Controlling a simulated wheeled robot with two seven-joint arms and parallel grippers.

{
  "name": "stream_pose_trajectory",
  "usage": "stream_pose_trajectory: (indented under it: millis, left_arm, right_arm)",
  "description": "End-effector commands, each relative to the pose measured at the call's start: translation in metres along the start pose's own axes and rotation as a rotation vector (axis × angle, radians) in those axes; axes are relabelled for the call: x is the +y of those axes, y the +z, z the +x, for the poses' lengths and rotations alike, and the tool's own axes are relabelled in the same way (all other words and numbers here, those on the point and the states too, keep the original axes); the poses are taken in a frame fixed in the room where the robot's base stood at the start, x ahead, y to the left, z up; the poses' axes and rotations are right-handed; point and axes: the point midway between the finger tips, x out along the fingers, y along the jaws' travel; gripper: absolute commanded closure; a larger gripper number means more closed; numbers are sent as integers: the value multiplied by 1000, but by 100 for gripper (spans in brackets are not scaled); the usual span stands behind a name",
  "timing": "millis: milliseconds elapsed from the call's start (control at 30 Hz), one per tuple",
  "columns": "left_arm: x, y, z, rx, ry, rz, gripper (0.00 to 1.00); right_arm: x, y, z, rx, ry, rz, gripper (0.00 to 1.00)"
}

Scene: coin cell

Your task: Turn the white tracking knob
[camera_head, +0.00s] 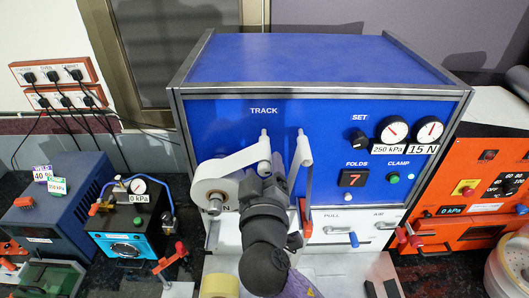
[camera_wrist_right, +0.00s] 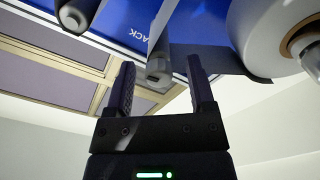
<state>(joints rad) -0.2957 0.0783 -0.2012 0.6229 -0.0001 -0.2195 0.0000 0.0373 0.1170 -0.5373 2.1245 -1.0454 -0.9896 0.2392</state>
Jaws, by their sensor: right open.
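Below the TRACK label on the blue front panel (camera_head: 225,125), a pale knob-like end (camera_head: 264,168) shows just beyond my right gripper (camera_head: 264,184). In the right wrist view, a grey-white stub with a round end (camera_wrist_right: 158,70) stands between the two dark fingers of my right gripper (camera_wrist_right: 160,78). The fingers are apart on either side of it, and I see no clear contact. I cannot tell for certain that this stub is the tracking knob. My right arm hides part of the panel below it. My left gripper is not in view.
A white roll (camera_head: 212,186) with a strip sits left of my gripper. A pale arm with rollers (camera_head: 304,150) stands close on its right. Gauges (camera_head: 392,129) and a red 7 display (camera_head: 353,179) are further right. Several smaller boxes flank the machine.

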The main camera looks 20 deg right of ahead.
Motion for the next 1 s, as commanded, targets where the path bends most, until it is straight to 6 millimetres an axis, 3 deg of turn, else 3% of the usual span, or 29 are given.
stream_pose_trajectory:
  millis: [267,600,1000]
  left_arm:
    - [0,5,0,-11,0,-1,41]
    - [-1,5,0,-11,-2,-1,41]
    - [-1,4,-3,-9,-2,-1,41]
  right_arm:
    - [0,0,-1,-1,0,0,30]
    - [0,0,-1,-1,0,0,100]
    - [0,0,-1,-3,0,-39,100]
